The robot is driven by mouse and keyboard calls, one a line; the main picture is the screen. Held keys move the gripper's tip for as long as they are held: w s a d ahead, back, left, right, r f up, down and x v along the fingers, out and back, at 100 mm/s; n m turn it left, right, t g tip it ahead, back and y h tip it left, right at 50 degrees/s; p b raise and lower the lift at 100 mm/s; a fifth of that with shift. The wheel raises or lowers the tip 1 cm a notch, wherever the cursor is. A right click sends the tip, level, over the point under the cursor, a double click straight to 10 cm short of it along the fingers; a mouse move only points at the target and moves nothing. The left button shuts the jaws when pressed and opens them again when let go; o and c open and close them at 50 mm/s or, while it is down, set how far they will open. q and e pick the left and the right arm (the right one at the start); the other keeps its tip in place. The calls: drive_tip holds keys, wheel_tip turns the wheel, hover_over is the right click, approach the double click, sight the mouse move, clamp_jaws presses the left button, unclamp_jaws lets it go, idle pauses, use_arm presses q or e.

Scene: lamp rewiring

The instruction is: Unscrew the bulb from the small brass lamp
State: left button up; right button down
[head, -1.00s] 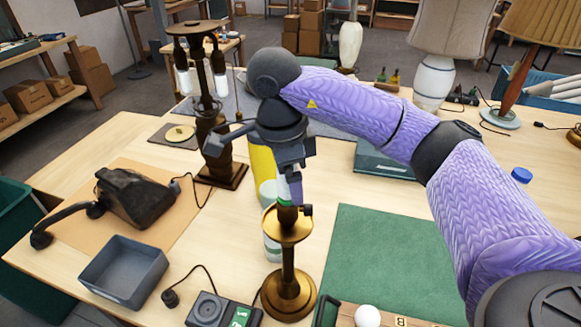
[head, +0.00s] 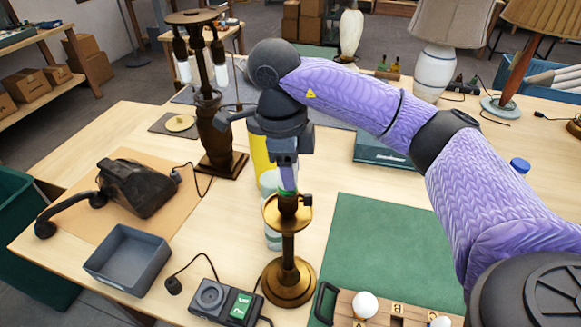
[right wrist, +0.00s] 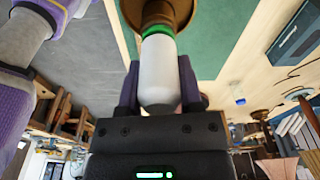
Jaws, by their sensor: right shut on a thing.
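The small brass lamp (head: 288,272) stands upright at the front middle of the table, with a round brass dish below its dark socket (head: 288,204). My right gripper (head: 288,178) points down over the lamp. In the right wrist view the gripper (right wrist: 158,88) is shut on a white bulb (right wrist: 158,72), one finger on each side. A green band (right wrist: 159,34) rings the bulb's end at the lamp's socket (right wrist: 160,10). I cannot tell how far the bulb is screwed in. In the head view the fingers mostly hide the bulb. My left gripper is out of view.
A tall dark lamp (head: 220,135) stands behind left, a yellow cylinder (head: 259,160) close behind my gripper. A grey bin (head: 128,262), a black phone-like device (head: 135,190) and a small grey-green box (head: 225,302) lie left. A wooden bulb rack (head: 385,313) is front right. The green mat (head: 385,250) is clear.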

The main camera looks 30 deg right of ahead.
drive_tip(key=n+b, duration=0.1)
drive_tip(key=n, duration=0.2)
drive_tip(key=shift+w+f, duration=0.1)
drive_tip(key=shift+f, duration=0.1)
drive_tip(key=shift+d+n+t, duration=0.1)
drive_tip(key=shift+n+t, duration=0.2)
drive_tip(key=shift+n, duration=0.9)
drive_tip(key=shift+r+n+b, duration=0.15)
drive_tip(key=shift+n+b, duration=0.15)
drive_tip(key=shift+n, duration=0.3)
drive_tip(key=shift+r, duration=0.1)
drive_tip(key=n, duration=0.2)
drive_tip(key=n+b, duration=0.1)
drive_tip(key=n, duration=0.1)
drive_tip(key=shift+w+f+t, duration=0.15)
drive_tip(key=shift+f+t, duration=0.05)
drive_tip(key=shift+t, duration=0.2)
drive_tip(key=shift+r+n, duration=0.15)
drive_tip(key=shift+n, duration=0.85)
drive_tip(key=shift+r+p, duration=2)
drive_tip(key=shift+r, duration=0.7)
drive_tip(key=shift+f, duration=0.1)
